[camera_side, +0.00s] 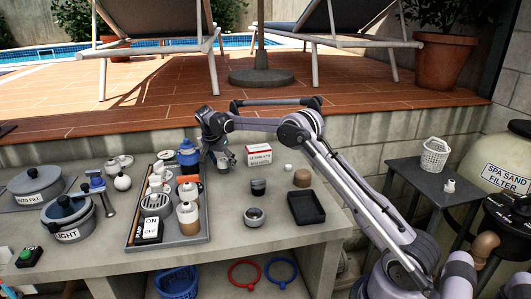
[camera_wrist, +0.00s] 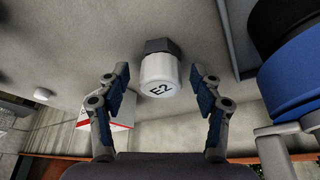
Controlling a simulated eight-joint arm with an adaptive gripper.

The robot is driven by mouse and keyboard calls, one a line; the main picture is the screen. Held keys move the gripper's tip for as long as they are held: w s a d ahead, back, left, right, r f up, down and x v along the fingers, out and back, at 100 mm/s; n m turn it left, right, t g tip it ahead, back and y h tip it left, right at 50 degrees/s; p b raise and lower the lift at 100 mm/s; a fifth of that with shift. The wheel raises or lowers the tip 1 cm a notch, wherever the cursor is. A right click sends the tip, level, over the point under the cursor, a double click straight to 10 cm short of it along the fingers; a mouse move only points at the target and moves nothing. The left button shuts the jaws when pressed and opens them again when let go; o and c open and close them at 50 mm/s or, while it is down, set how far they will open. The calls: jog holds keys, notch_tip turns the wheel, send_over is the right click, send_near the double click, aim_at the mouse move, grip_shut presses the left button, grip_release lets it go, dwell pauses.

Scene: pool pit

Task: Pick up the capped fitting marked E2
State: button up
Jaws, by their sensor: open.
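The capped fitting marked E2 (camera_wrist: 159,76) has a white cap with black lettering and a dark hexagonal part at its far end. In the wrist view it lies between and slightly beyond the fingertips of my gripper (camera_wrist: 160,84), with a gap on both sides. My gripper is open, with blue pads on its fingers, and holds nothing. In the side view my gripper (camera_side: 222,157) is low over the counter between the tray and the white box; the fitting is hard to make out there.
A blue-topped container (camera_side: 188,154) stands close left of my gripper, beside a crowded tray (camera_side: 192,239). A white tablet box (camera_side: 259,156) stands close right. Small dark cups (camera_side: 254,216) and a black open tray (camera_side: 307,207) lie nearer the front.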

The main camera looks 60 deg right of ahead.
jog(key=c, duration=1.3)
jog(key=shift+r, duration=0.15)
